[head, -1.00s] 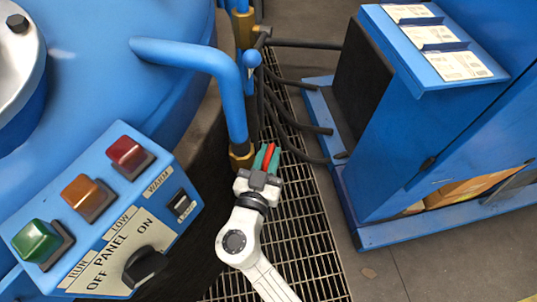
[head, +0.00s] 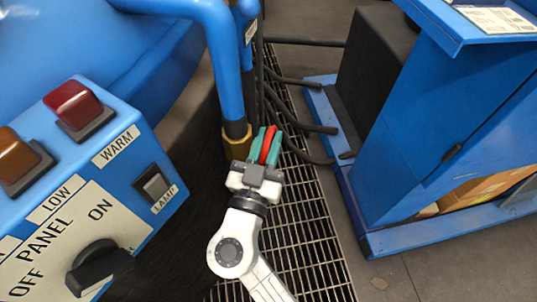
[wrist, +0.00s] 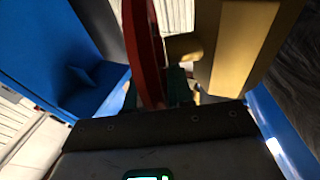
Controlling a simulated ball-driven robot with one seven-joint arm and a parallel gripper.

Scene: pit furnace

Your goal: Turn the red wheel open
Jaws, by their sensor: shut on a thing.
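The red wheel (head: 268,145) shows as a narrow red edge beside the brass fitting at the lower end of a blue pipe. My gripper (head: 262,146), with green fingers, is shut on the wheel. In the wrist view the red wheel (wrist: 143,50) stands edge-on between my fingers (wrist: 165,90), which are mostly in shadow. The brass fitting (wrist: 232,45) is just right of the wheel, with a short stem towards it. Most of the wheel's face is hidden from both views.
A control panel (head: 120,190) with coloured lamps and a black knob stands at left. A blue cabinet (head: 440,130) stands at right. Black hoses (head: 300,125) run past the gripper on its far side. Metal floor grating (head: 300,230) lies below.

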